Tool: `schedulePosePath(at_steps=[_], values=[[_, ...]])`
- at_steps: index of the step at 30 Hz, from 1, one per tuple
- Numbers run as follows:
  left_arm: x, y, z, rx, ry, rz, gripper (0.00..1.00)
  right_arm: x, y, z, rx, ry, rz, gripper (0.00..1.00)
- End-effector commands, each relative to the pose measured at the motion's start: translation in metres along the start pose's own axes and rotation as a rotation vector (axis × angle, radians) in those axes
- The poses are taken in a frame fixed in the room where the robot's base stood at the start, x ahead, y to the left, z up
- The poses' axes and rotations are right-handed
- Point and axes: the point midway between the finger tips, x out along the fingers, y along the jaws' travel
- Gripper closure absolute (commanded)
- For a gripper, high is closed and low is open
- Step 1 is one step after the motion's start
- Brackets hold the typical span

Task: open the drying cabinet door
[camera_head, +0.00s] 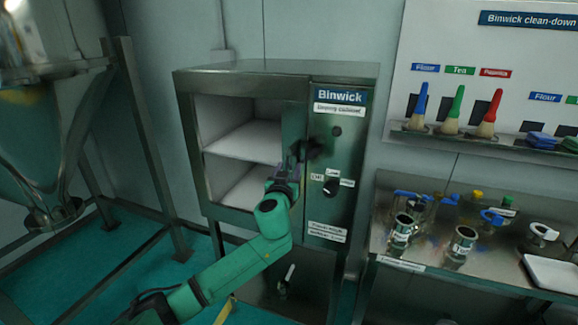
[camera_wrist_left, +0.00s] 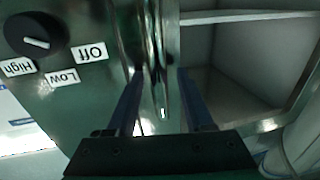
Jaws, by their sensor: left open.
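The drying cabinet (camera_head: 275,68), labelled Binwick, stands against the wall with its shelved interior exposed on the left. A narrow metal panel (camera_head: 293,122) beside the control panel looks like the door seen nearly edge-on, swung out; I cannot tell its exact angle. My left gripper (camera_head: 298,153) is at this panel, partly hidden by its own wrist. In the left wrist view, its two fingers (camera_wrist_left: 160,100) are apart, with a shiny upright metal edge between them. I cannot tell whether they touch it. My right gripper is not in view.
The control panel has a knob (camera_head: 330,188) with Off, Low and High labels. A metal bench (camera_head: 400,265) with jars and a white tray (camera_head: 552,273) stands at the right. A steel frame (camera_head: 150,150) with a hopper stands at the left.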

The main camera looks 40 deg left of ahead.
Motion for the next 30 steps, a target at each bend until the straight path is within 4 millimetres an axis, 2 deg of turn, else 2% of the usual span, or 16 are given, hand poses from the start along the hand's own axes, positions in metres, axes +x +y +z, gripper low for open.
schedulePosePath(at_steps=[6,7,9,11,30], values=[[0.0015,0.0004,0.0007,0.001,0.000,0.001,0.48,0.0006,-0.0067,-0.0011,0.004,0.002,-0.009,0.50],[0.0015,0.0004,0.0007,0.001,0.000,0.001,0.52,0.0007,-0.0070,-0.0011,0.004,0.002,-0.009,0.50],[0.0013,0.0004,0.0008,0.001,0.000,0.001,0.78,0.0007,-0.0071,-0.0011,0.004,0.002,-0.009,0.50],[0.0013,0.0004,0.0007,0.001,-0.001,0.001,1.00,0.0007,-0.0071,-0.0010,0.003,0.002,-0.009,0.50],[0.0010,0.0004,0.0005,0.001,0.000,0.001,1.00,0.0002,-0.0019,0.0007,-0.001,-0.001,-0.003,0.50]])
